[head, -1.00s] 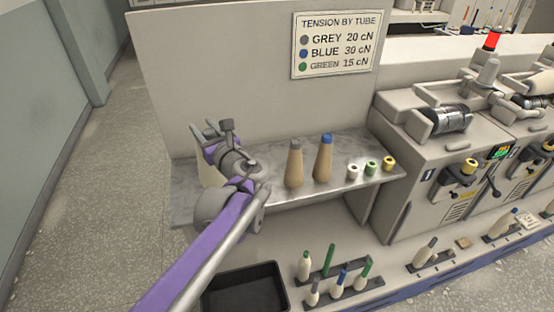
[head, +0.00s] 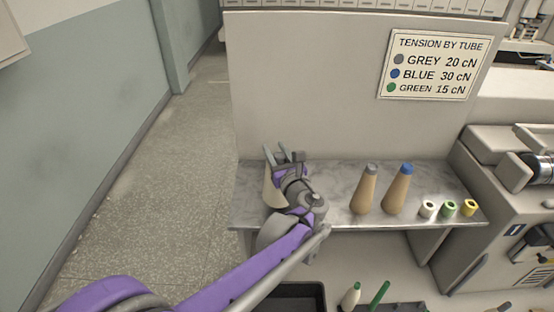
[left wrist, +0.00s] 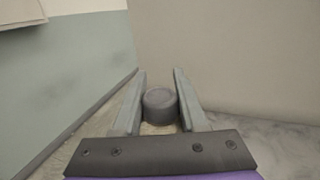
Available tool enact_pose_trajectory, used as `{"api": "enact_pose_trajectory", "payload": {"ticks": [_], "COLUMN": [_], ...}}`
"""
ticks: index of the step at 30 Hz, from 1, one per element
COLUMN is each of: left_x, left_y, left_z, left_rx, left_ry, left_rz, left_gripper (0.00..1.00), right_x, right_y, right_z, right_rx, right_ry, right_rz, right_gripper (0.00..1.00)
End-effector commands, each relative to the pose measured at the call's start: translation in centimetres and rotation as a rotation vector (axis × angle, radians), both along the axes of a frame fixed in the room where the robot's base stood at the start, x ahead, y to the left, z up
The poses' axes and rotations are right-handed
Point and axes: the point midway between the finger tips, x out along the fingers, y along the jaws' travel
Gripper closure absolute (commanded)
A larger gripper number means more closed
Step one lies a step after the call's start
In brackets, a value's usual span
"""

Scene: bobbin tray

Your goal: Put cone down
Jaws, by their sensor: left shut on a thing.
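My left gripper (head: 284,157) is shut on a tan cone (head: 271,191) at the left end of the grey marble shelf (head: 335,214). Most of this cone is hidden behind my gripper and wrist. In the left wrist view its round grey top (left wrist: 160,104) sits between the two fingers. The cone looks upright, its lower part low at the shelf; I cannot tell whether its base touches. My right gripper is in neither current view.
A grey-topped cone (head: 366,188) and a blue-topped cone (head: 398,189) stand right of my gripper. White (head: 428,208), green (head: 449,208) and yellow (head: 470,207) rings sit further right. A panel with a tension sign (head: 434,65) rises behind. A dark bin (head: 290,297) is below.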

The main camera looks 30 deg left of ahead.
Motion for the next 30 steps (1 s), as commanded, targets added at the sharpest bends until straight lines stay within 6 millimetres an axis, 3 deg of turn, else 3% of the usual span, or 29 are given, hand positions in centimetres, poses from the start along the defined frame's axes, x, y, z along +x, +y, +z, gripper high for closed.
{"api": "enact_pose_trajectory", "payload": {"ticks": [6,17,18,21,22,30], "left_x": [0.0,0.0,0.0,0.0,0.0,0.0], "left_y": [0.0,0.0,0.0,0.0,0.0,0.0], "left_z": [-2.7,-3.0,-3.0,-2.9,-2.9,-2.9], "left_rx": [0.001,0.001,0.0,0.0,0.0,0.0], "left_ry": [0.001,0.001,0.0,0.0,0.0,0.0], "left_rz": [0.0,0.0,0.0,0.0,0.0,0.0], "left_gripper": [1.0,1.0,0.51,0.33,0.28,0.28], "right_x": [-0.1,-0.1,-0.1,-0.1,-0.1,-0.1], "right_y": [0.0,0.0,0.0,0.0,0.0,0.0], "right_z": [-0.4,-0.7,-0.6,-0.6,-0.6,-0.5], "right_rx": [0.0,0.0,0.0,0.0,0.0,0.0], "right_ry": [0.001,0.002,0.002,0.002,0.002,0.002], "right_rz": [0.0,0.0,0.0,0.0,0.0,0.0], "right_gripper": [0.24,0.24,0.24,0.24,0.24,0.24]}}
